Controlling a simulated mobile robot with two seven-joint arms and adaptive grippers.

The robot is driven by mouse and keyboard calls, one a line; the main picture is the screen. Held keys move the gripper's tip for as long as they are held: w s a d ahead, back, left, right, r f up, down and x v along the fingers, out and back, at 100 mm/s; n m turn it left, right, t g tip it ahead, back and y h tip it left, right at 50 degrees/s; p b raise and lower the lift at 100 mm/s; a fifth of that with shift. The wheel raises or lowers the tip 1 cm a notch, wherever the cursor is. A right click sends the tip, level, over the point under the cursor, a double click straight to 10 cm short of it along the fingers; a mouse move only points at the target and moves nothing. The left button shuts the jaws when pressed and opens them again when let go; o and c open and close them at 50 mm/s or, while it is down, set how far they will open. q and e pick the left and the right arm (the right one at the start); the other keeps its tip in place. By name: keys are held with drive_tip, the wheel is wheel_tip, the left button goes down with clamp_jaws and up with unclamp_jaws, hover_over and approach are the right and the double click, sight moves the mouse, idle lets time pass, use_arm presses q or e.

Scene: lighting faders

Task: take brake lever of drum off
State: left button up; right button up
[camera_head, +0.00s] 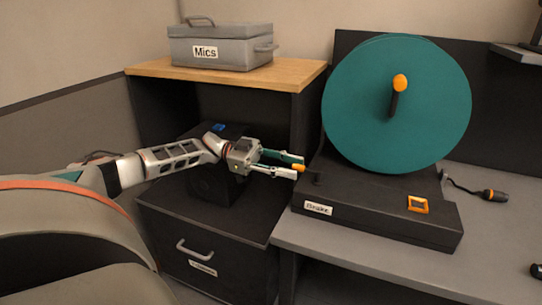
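The teal drum (436,125) stands on a black base (375,222) on the grey desk, with an orange-tipped black crank handle (399,84) on its face. At the base's left end, above a white label (318,207) that seems to read "Brake", is the brake lever, whose orange tip (299,168) points left. My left gripper (301,166) reaches in from the left at that tip. Its fingers are apart, with the tip between or just beside their ends; contact cannot be told. My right gripper is not in view.
A grey "Mics" box (221,50) sits on a wooden-topped shelf (293,75) behind my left arm. A black drawer cabinet (216,250) stands below the arm. An orange square frame (417,204) is on the base. An orange-and-black handled tool (490,194) lies on the desk (480,245).

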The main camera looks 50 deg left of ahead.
use_arm(q)
drive_tip(key=v, duration=1)
drive_tip(key=shift+r, duration=0.1)
